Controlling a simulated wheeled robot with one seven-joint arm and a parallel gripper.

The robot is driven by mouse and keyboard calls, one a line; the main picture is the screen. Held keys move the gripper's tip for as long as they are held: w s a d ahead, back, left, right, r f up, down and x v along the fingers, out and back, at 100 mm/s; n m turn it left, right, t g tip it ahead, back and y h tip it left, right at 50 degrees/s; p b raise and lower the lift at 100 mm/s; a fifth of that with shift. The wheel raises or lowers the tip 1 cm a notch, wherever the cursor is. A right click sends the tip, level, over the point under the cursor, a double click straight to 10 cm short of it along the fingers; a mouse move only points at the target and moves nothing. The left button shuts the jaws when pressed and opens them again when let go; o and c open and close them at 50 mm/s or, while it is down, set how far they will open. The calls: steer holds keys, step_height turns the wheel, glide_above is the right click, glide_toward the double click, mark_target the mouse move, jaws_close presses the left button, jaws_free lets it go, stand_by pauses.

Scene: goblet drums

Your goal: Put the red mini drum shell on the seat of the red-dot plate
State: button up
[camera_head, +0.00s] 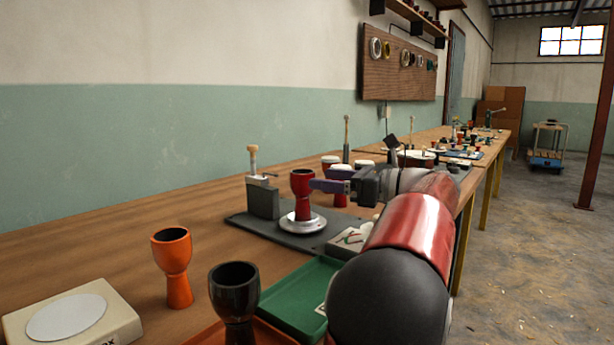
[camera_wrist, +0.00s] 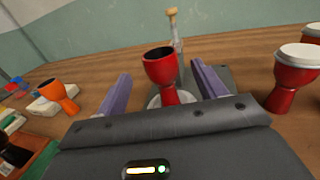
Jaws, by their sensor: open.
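The red mini drum shell (camera_head: 302,183) is a small red goblet with a dark open mouth. It stands upright on the pale round seat (camera_head: 303,224) of a dark grey plate (camera_head: 262,228); I cannot make out a red dot on this plate. My gripper (camera_head: 318,186) is at the shell's right side in the head view, near cup height. In the wrist view the purple fingers are spread open, with the shell (camera_wrist: 163,78) between or just beyond their tips and a gap visible on each side. The seat is partly hidden behind the shell and my gripper in the wrist view.
A clamp post with a wooden-knobbed lever (camera_head: 262,190) stands on the plate behind the shell. White-topped red drums (camera_wrist: 293,78) stand to the right in the wrist view. An orange goblet (camera_head: 172,262), a black goblet (camera_head: 235,295), a green tray (camera_head: 295,295) and a scale (camera_head: 75,318) are nearer.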

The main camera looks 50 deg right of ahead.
steer(key=shift+v, duration=1.95)
